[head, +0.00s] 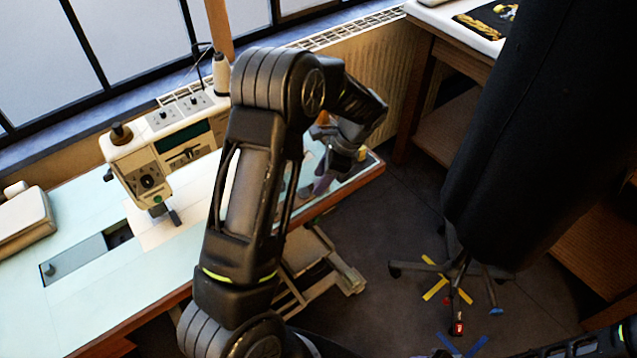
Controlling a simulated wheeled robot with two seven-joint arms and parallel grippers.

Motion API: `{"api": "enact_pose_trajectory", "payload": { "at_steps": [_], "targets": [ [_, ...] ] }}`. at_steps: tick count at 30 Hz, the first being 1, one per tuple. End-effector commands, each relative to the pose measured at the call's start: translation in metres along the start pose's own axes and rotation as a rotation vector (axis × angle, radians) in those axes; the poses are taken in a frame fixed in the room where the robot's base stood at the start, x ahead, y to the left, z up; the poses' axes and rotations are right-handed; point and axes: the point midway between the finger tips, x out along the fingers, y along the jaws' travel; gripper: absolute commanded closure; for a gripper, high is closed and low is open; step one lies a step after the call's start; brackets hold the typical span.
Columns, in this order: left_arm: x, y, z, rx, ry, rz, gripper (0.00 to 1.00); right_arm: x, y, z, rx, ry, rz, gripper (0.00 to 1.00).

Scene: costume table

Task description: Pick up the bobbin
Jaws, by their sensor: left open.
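My left gripper (328,178) is open over the right end of the sewing table (75,310), pointing down. Small items lie around and behind it, including an orange-tan one (321,131); they are partly hidden by my arm and gripper. I cannot make out which of them, if any, is the bobbin.
A beige box-like object (24,218) sits at the table's left end. A large dark hanging or standing form (550,130) stands at the right, above a wheeled base. A wooden desk (440,32) is at the back right.

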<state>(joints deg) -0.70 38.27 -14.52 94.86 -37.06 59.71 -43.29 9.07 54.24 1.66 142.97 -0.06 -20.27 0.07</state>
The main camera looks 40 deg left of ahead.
Motion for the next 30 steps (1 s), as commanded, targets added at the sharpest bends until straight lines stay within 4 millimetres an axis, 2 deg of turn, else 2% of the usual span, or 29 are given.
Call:
{"api": "enact_pose_trajectory", "payload": {
  "at_steps": [5,21,30],
  "targets": [
    [-0.0003,-0.0001,0.0001,0.000,0.000,0.000,0.55,0.0000,0.0000,0.0000,0.000,0.000,0.000,0.55],
    [-0.0003,-0.0001,0.0001,0.000,0.000,0.000,0.99,0.0000,0.0000,0.0000,0.000,0.000,0.000,0.55],
    [-0.0003,-0.0001,0.0001,0.000,0.000,0.000,1.00,0.0000,0.0000,0.0000,0.000,0.000,0.000,0.55]
  ]
}}
